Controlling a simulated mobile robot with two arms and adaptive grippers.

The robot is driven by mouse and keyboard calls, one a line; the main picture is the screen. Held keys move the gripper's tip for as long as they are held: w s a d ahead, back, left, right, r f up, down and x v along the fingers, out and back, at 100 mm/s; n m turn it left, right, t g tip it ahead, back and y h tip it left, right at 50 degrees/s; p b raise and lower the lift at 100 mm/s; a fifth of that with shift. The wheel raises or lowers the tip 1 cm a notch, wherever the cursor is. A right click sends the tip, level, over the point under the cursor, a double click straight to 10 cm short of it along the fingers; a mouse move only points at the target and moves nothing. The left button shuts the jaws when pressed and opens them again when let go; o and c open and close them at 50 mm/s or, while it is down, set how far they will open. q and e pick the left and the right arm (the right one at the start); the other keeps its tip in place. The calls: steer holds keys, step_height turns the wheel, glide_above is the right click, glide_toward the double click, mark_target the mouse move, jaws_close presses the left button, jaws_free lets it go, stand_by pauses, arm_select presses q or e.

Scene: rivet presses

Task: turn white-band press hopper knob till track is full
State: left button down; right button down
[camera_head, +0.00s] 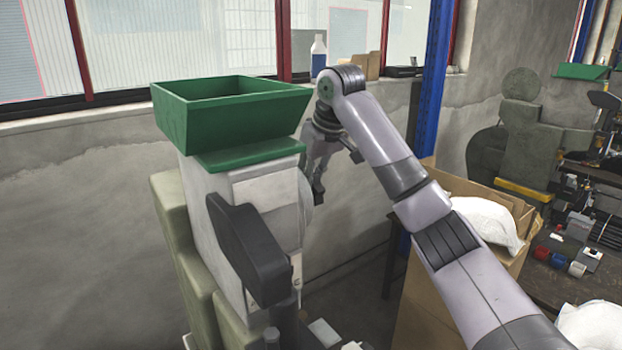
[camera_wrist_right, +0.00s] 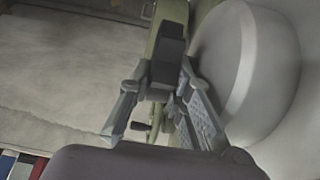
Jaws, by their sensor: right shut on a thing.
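The near press (camera_head: 240,200) has a pale grey body with a light panel and an open green hopper (camera_head: 230,110) on top. A rounded grey drum on its right side (camera_head: 306,195) shows large in the right wrist view (camera_wrist_right: 250,75). My right gripper (camera_head: 318,170) is beside the press, below the hopper's right end. In the right wrist view its fingers (camera_wrist_right: 165,90) are shut on a dark block-shaped knob (camera_wrist_right: 170,62) next to the drum. The track and its fill cannot be made out. My left gripper is out of view.
A black cover (camera_head: 245,245) juts from the press front. A cardboard box with a white sack (camera_head: 490,220) stands to the right, near my right arm. A blue post (camera_head: 430,90) rises behind the arm. Another press with a yellow band (camera_head: 522,190) stands farther right.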

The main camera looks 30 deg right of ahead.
mark_target(321, 197)
steer(key=shift+f+t+b, duration=0.2)
steer(key=shift+t+b, duration=0.1)
steer(key=shift+b, duration=0.35)
steer(key=t+b, duration=0.2)
steer(key=b, duration=0.2)
steer(key=s+f+t+b, duration=0.1)
steer(key=t+b, duration=0.1)
steer(key=b, duration=0.3)
steer(key=t+y+b, duration=0.1)
steer(key=t+b, duration=0.2)
steer(key=b, duration=0.2)
steer(key=shift+s+d+f, duration=0.15)
steer(key=shift+s+d, duration=0.05)
steer(key=shift+s, duration=0.2)
steer(key=t+b, duration=0.2)
steer(key=b, duration=0.2)
steer(key=f+t+b, duration=0.1)
steer(key=t+b, duration=0.2)
steer(key=b, duration=0.1)
steer(key=t+y+b, duration=0.1)
steer(key=t+b, duration=0.2)
steer(key=b, duration=0.2)
steer(key=shift+s+f, duration=0.15)
steer(key=shift+s, duration=0.25)
steer(key=shift+t+y+b, duration=0.3)
steer(key=shift+t+b, duration=0.8)
steer(key=shift+b, duration=0.05)
steer(key=shift+s, duration=0.1)
steer(key=c, duration=1.8)
jaws_free()
